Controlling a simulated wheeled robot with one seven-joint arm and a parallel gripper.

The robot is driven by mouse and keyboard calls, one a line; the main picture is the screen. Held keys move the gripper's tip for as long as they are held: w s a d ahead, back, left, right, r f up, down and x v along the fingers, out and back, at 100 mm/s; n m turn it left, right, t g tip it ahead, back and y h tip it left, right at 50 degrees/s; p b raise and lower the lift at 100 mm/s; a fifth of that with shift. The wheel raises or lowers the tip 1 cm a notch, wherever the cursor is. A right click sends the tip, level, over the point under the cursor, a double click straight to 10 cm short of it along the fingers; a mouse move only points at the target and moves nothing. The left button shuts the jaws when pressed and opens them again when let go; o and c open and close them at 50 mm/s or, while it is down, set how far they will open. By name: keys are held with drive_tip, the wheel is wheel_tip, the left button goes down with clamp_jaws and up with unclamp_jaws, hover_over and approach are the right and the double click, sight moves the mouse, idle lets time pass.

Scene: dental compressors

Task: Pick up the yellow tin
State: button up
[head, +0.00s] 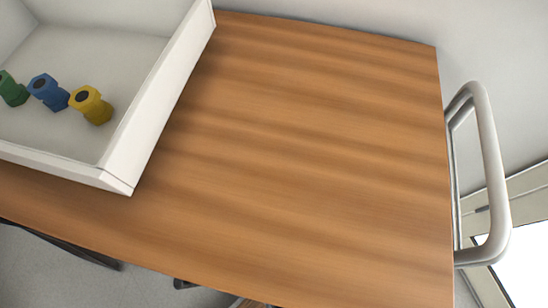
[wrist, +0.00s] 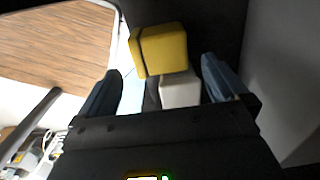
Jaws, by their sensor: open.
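In the wrist view a yellow tin (wrist: 160,49), box-shaped with a dark seam near its left end, lies just beyond the fingertips of my gripper (wrist: 162,66). My gripper is open, one dark blue finger to each side. The tin appears roughly centred across the gap; I cannot tell whether either finger touches it. A pale block (wrist: 180,90) shows between the fingers, on the near side of the tin. The head view shows neither my gripper nor this tin.
In the head view a white tray (head: 158,98) on the wooden table (head: 310,150) holds green (head: 12,90), blue (head: 47,92) and yellow (head: 91,105) fittings. The rest of the tabletop is bare. A metal handle (head: 492,165) stands at its right edge. Dark material surrounds the tin in the wrist view.

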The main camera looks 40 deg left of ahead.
wheel_tip(320, 180, down, 6)
drive_tip(key=shift+r+b, duration=0.1)
drive_tip(key=shift+b, duration=0.35)
drive_tip(key=shift+c, duration=0.2)
drive_tip(key=c, duration=1.1)
